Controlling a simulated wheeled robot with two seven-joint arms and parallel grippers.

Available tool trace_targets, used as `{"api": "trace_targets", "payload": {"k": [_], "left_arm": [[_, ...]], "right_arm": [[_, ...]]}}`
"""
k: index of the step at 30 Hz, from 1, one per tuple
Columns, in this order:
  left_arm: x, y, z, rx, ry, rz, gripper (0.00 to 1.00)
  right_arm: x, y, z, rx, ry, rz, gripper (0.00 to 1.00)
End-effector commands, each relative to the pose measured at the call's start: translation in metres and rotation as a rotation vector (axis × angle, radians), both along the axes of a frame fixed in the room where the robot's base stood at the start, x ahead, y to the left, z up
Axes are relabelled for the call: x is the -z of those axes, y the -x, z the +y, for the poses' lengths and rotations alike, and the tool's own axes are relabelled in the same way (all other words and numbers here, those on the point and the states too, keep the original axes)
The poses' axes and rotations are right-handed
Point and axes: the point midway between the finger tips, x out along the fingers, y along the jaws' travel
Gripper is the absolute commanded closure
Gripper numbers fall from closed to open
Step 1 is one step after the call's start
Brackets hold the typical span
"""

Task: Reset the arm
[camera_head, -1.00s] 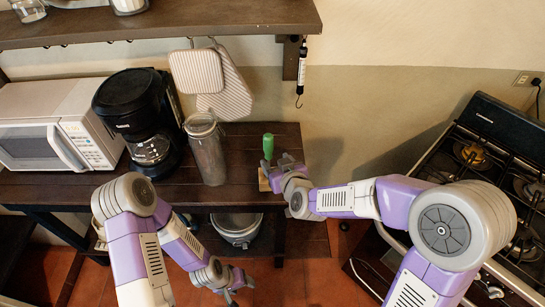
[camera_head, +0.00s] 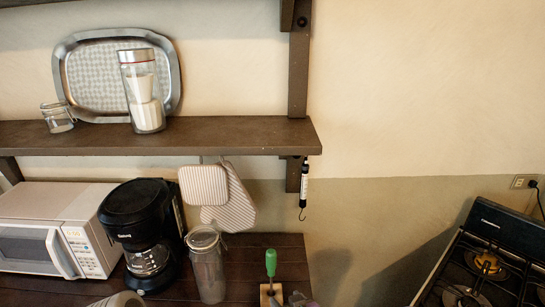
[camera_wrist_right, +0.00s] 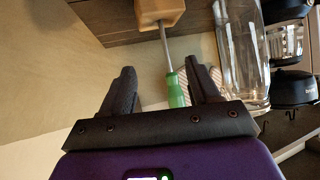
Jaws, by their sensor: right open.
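My right gripper (camera_head: 298,299) shows only in part at the bottom edge of the head view, beside a wooden block. In the right wrist view its two dark fingers (camera_wrist_right: 165,84) are spread apart. A green-handled tool (camera_head: 270,262) stands upright in the wooden block (camera_head: 265,292) on the counter. In the wrist view the green handle (camera_wrist_right: 175,90) appears in the gap between the fingers, with no visible contact. Its metal shaft runs to the block (camera_wrist_right: 160,12). A rounded piece of my left arm shows at the bottom left of the head view; the left gripper is out of frame.
The counter (camera_head: 255,255) holds a white microwave (camera_head: 30,225), a black coffee maker (camera_head: 140,225) and a clear canister (camera_head: 206,270). Above, a shelf (camera_head: 220,133) holds a tray (camera_head: 75,70), a jar (camera_head: 143,95) and a glass (camera_head: 58,118). A stove (camera_head: 490,265) stands right.

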Motion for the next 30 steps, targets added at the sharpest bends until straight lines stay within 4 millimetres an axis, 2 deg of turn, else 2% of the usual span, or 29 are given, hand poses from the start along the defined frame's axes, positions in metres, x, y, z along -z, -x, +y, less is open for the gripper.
{"api": "trace_targets", "payload": {"k": [1,4,6,9,12,15,18,21,30], "left_arm": [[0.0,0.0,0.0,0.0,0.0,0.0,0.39],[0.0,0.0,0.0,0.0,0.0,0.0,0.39],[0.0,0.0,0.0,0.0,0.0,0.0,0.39],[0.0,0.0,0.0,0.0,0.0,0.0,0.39],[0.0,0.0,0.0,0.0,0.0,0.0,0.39],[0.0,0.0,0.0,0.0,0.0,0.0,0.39],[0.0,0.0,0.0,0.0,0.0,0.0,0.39],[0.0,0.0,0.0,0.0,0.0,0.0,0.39],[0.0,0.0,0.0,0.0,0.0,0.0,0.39]], "right_arm": [[0.037,0.008,-0.01,0.019,-0.006,0.098,0.39],[0.107,0.036,-0.026,0.063,-0.038,0.304,0.39],[0.153,0.063,-0.037,0.101,-0.069,0.455,0.39],[0.208,0.108,-0.048,0.16,-0.117,0.663,0.39],[0.245,0.154,-0.053,0.213,-0.164,0.84,0.39],[0.267,0.188,-0.055,0.255,-0.2,0.967,0.39],[0.277,0.209,-0.054,0.279,-0.222,1.041,0.39],[0.28,0.215,-0.054,0.288,-0.23,1.062,0.39],[0.28,0.215,-0.054,0.288,-0.23,1.062,0.39]]}}
